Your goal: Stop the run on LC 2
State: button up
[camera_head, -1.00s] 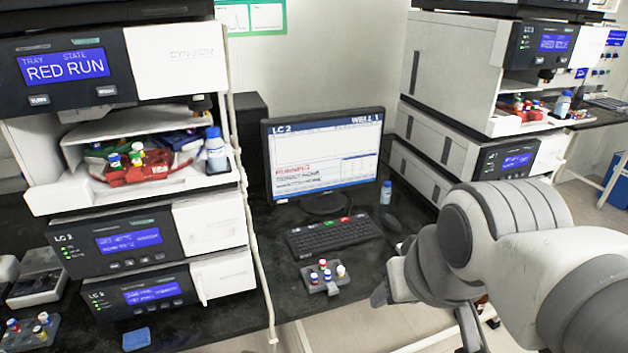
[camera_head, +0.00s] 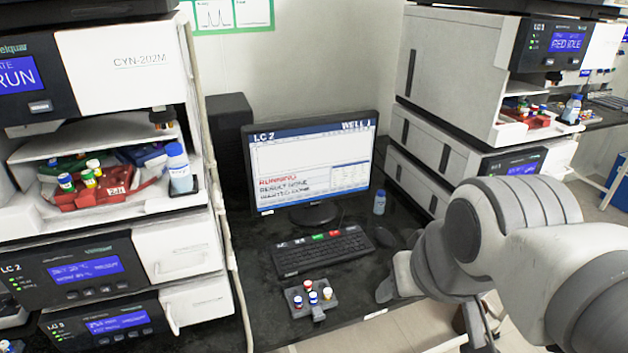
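The LC 2 monitor (camera_head: 312,172) stands on the dark bench, headed "LC 2" and "WELL 1", with red text that seems to read "RUNNING". The black keyboard (camera_head: 318,258) lies in front of it, with a green key (camera_head: 318,237) and a red key (camera_head: 335,233) on its back edge. The left stack has a module marked LC 2 (camera_head: 85,270) and an upper display (camera_head: 18,76) ending in "RUN". My gripper (camera_head: 388,288) hangs right of the keyboard and small vial rack, apart from the keys; its fingers are partly hidden and their opening is unclear.
A small vial rack (camera_head: 312,298) sits in front of the keyboard. A mouse (camera_head: 385,237) and blue-capped bottle (camera_head: 380,202) stand to the right. The right stack (camera_head: 455,70) shows "RED IDLE". A pale tube (camera_head: 228,200) runs down beside the left stack.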

grip_shut()
dwell(1.5)
